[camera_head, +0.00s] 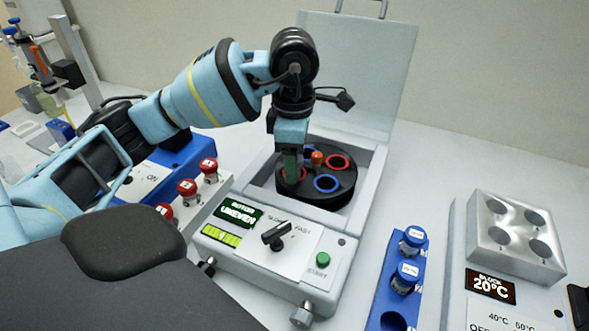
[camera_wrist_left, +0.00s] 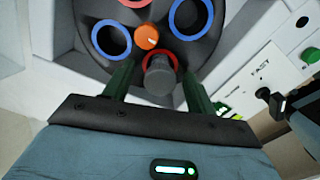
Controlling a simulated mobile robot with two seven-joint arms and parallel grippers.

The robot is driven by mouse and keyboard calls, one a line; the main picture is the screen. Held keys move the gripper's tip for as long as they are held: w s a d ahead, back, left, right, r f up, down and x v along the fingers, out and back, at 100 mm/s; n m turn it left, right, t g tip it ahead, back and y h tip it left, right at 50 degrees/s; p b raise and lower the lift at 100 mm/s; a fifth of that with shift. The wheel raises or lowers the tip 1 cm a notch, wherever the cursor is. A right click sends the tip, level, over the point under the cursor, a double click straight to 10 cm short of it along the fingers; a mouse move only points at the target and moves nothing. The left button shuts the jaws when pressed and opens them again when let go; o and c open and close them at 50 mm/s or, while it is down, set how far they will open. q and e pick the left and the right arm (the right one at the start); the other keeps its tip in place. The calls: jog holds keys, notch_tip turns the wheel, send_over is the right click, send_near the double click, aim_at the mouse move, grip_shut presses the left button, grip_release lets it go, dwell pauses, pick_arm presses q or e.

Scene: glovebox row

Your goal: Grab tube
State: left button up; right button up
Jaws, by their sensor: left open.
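The centrifuge (camera_head: 340,250) stands open with its lid (camera_head: 362,75) up. Its dark rotor (camera_head: 328,196) has red- and blue-ringed holes around an orange hub (camera_head: 317,158). My left gripper (camera_head: 291,172) points down over the rotor's left side. In the left wrist view, its two green fingers (camera_wrist_left: 157,78) are open on either side of a grey-topped tube (camera_wrist_left: 159,76) at a red-ringed hole. I cannot tell whether the fingers touch it. In the head view the gripper hides this tube. My right gripper is not in view.
Red-capped tubes (camera_head: 188,187) stand left of the centrifuge. A blue rack (camera_head: 375,300) with labelled tubes stands to its right, beside a metal block heater (camera_head: 515,240). The centrifuge display (camera_head: 238,214) reads "UNEVEN".

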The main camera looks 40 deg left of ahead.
pick_arm(q)
jog(key=c, duration=1.1)
jog(key=shift+o, duration=0.2)
